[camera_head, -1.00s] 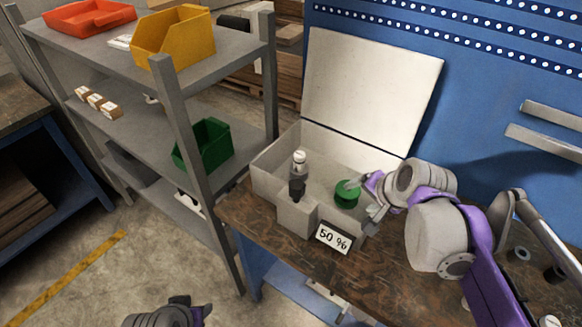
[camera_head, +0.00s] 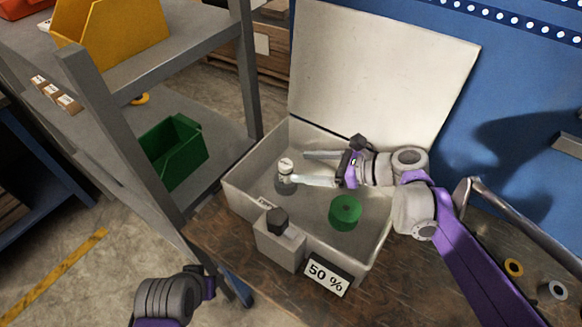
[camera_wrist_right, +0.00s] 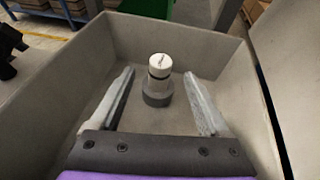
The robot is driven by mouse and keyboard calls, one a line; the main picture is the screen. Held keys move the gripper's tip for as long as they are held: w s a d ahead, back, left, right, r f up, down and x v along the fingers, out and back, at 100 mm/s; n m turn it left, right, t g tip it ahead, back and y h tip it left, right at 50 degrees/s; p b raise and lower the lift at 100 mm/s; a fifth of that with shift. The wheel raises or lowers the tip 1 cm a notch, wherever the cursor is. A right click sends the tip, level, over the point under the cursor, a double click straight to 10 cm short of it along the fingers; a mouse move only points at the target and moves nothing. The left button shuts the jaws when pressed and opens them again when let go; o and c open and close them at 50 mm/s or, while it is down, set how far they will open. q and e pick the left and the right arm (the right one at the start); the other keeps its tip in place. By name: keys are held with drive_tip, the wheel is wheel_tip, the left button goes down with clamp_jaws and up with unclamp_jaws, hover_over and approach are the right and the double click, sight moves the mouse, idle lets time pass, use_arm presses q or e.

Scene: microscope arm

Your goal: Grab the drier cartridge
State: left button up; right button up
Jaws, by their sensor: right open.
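A small upright cylinder with a white cap and grey base (camera_head: 285,177) stands inside the open grey box (camera_head: 240,195) near its left side; it looks like the drier cartridge, though nothing labels it. It also shows in the right wrist view (camera_wrist_right: 159,82), centred ahead between the fingers. My right gripper (camera_head: 301,168) is open and empty, its fingers pointing at the cylinder from the right. In the right wrist view the fingers (camera_wrist_right: 160,74) are spread wide, with a gap on each side of it. My left gripper (camera_head: 205,284) is low in the head view, its jaws unclear.
A green round piece (camera_head: 345,212) sits in the box, right of the cylinder. The raised lid (camera_head: 380,75) stands behind. A block with a black knob (camera_head: 278,243) and a "50 %" sign (camera_head: 327,277) are at the front. A shelf post (camera_head: 115,150) stands left.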

sight(291, 167)
drive_tip(key=x, duration=0.4)
drive_tip(key=shift+s, duration=0.15)
drive_tip(key=shift+x, duration=2.8)
drive_tip(key=shift+d, duration=0.1)
clamp_jaws()
